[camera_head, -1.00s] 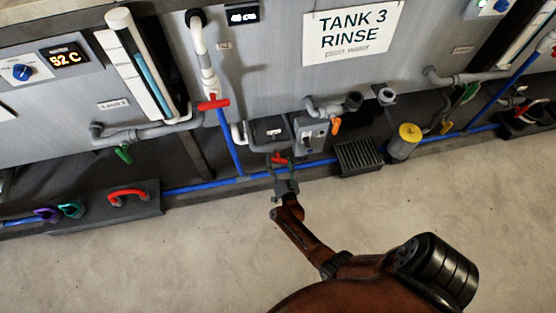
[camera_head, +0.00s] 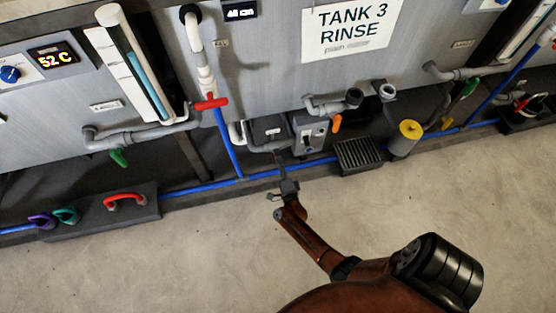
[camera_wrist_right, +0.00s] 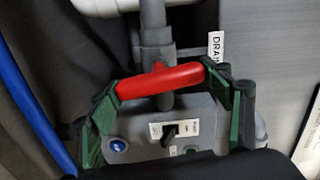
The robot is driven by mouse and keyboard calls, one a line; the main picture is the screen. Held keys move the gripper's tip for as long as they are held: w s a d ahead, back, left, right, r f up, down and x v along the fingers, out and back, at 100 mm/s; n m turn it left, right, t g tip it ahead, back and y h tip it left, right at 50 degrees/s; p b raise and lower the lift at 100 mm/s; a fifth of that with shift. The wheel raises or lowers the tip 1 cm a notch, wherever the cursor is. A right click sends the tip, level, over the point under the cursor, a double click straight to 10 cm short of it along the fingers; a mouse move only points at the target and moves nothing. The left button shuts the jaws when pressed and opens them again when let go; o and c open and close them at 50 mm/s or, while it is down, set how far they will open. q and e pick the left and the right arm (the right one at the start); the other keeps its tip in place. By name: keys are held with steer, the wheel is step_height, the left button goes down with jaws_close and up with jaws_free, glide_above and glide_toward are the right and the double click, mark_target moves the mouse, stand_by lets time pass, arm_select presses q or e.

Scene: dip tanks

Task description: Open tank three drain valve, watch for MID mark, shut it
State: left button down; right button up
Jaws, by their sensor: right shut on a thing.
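The red drain valve handle (camera_wrist_right: 160,80) lies crosswise over a grey vertical pipe (camera_wrist_right: 155,38) in the right wrist view, slightly higher at its right end. My right gripper (camera_wrist_right: 168,105) has its green-padded fingers at both ends of the handle and is shut on it. In the head view my right gripper (camera_head: 286,186) is low in front of the tank, and the handle is not clearly visible there. The sign for tank three (camera_head: 350,27) is above. A sight tube with blue liquid (camera_head: 147,76) is at the left; its marks are unreadable. My left gripper is not in view.
Another red valve handle (camera_head: 211,103) is on the white pipe. A grey switch box (camera_head: 311,128), an orange handle (camera_head: 336,123), a floor grate (camera_head: 358,154) and a yellow-topped canister (camera_head: 409,137) are to the right. A blue hose (camera_head: 205,187) runs along the tank base. The floor in front is clear.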

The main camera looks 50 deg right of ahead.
steer(key=shift+f+m, duration=0.1)
steer(key=shift+m, duration=0.2)
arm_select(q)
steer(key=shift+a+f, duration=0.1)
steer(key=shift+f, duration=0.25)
arm_select(e)
steer(key=shift+m, duration=0.4)
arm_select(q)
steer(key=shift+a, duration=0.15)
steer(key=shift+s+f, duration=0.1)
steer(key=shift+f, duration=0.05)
arm_select(e)
steer(key=shift+m, duration=0.3)
steer(key=o, duration=1.2)
steer(key=shift+c, duration=0.2)
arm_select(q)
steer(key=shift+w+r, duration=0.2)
